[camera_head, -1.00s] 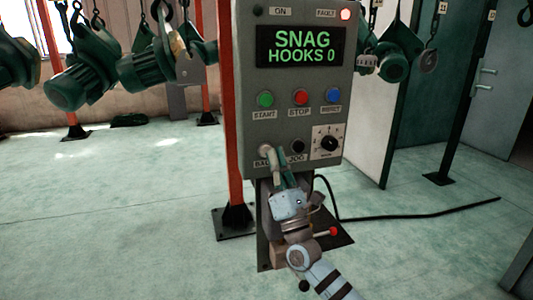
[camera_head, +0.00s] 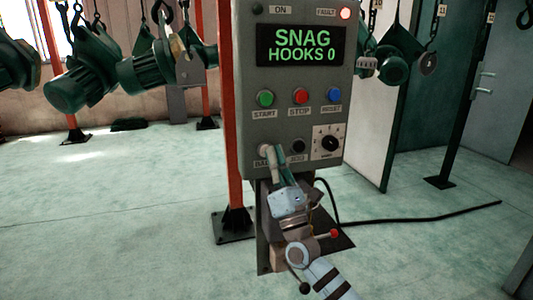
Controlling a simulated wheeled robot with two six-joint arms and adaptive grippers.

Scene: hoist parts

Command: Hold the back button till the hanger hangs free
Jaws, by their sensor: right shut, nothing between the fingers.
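The grey control panel (camera_head: 320,115) stands in the middle. Its screen (camera_head: 301,46) reads "SNAG HOOKS 0" in green. The pale back button (camera_head: 264,149) is at the lower left of the panel, its label partly covered by my gripper. My right gripper (camera_head: 270,153) is shut and empty, its fingertips at the back button; I cannot tell whether they press it. Green motor hangers hang from hooks and chains behind: one at the left (camera_head: 80,83), one beside it (camera_head: 146,71) close to a grey metal plate (camera_head: 190,66), and one right of the panel (camera_head: 393,65). My left gripper is not in view.
The red fault lamp (camera_head: 345,13) is lit. Green start (camera_head: 265,98), red stop (camera_head: 301,96) and blue reset (camera_head: 334,94) buttons, a black jog button (camera_head: 298,146) and a dial (camera_head: 330,142) are nearby. A red post (camera_head: 230,120) stands left; a cable (camera_head: 420,216) lies right.

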